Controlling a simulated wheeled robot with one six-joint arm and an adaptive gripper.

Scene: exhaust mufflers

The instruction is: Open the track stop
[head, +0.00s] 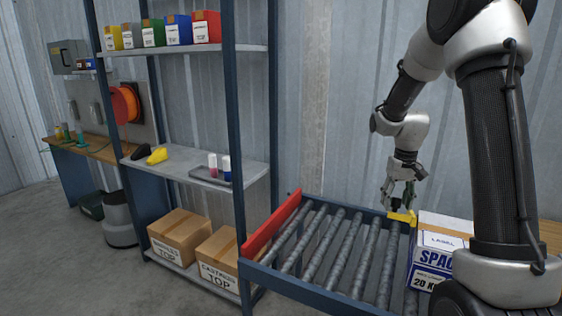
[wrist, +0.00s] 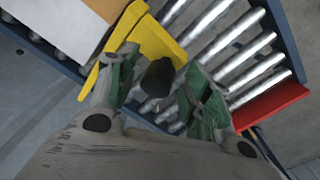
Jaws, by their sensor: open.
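The track stop looks to be the yellow piece (head: 403,217) on the far rail of the roller track (head: 335,250), next to a labelled box (head: 440,240). In the wrist view the yellow stop (wrist: 152,42) lies against the box, and a black knob (wrist: 158,77) shows in front of it. My gripper (head: 397,198) is just above the yellow piece, pointing down. In the wrist view my gripper (wrist: 163,80) is open, with the black knob in the gap between its green-padded fingers. I cannot tell whether either finger touches it.
A red plate (head: 270,224) closes the left end of the track; it also shows in the wrist view (wrist: 270,105). The rollers between it and the box are bare. A blue-framed shelf (head: 233,120) with small boxes and cartons stands at the left. A corrugated wall (head: 345,100) is behind.

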